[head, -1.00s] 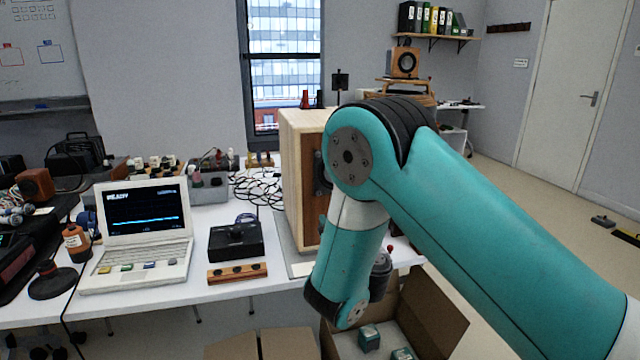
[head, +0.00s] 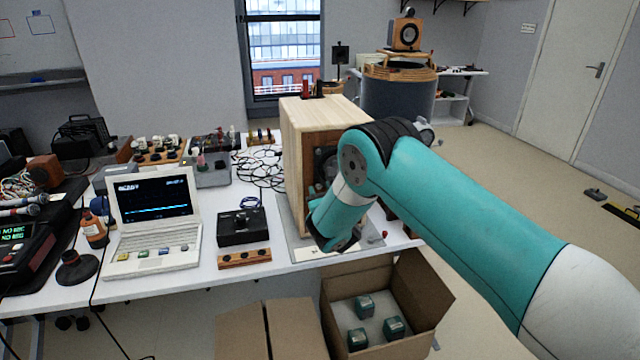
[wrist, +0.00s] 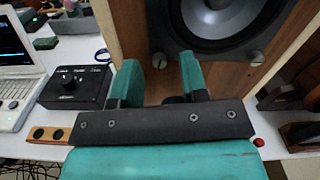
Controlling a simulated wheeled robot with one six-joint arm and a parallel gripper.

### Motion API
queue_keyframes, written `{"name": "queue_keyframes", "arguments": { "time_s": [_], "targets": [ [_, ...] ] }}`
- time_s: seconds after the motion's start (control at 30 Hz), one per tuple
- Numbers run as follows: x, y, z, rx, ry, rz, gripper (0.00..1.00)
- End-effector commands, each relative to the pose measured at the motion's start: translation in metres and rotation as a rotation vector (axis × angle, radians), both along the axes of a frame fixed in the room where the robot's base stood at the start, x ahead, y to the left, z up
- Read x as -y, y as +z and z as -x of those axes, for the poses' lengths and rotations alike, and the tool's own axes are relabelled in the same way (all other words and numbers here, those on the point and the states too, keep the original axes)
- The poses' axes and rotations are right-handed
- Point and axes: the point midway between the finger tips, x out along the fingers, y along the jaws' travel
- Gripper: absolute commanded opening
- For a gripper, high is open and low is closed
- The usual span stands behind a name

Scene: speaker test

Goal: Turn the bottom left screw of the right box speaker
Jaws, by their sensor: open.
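The box speaker (head: 297,175) is a pale wooden cabinet standing on the table's right part, its front partly hidden by my arm in the head view. In the wrist view its wooden front (wrist: 133,30) carries a dark driver cone (wrist: 215,15) in a grey frame. The bottom left screw (wrist: 159,61) is a small grey head at the frame's lower left corner; another screw (wrist: 257,58) is at the lower right. My gripper (wrist: 159,72) is open and empty, its teal fingers either side of the bottom left screw in the picture. I see no clear contact.
A black box with a knob (wrist: 75,87) and a wooden strip with dark knobs (head: 244,258) lie left of the speaker. A laptop (head: 153,225) stands farther left. A small red knob (wrist: 258,142) is at right. An open carton (head: 425,300) sits below the table's front.

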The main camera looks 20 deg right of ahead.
Motion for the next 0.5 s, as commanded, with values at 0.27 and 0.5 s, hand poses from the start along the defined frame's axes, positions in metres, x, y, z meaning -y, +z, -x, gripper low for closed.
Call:
{"name": "queue_keyframes", "arguments": {
  "time_s": [0.27,0.5],
  "targets": [
    [-0.0004,0.0,-0.0136,-0.001,0.003,0.001,0.4],
    [-0.0003,-0.0002,-0.0136,-0.001,0.003,0.002,0.33]
  ]
}}
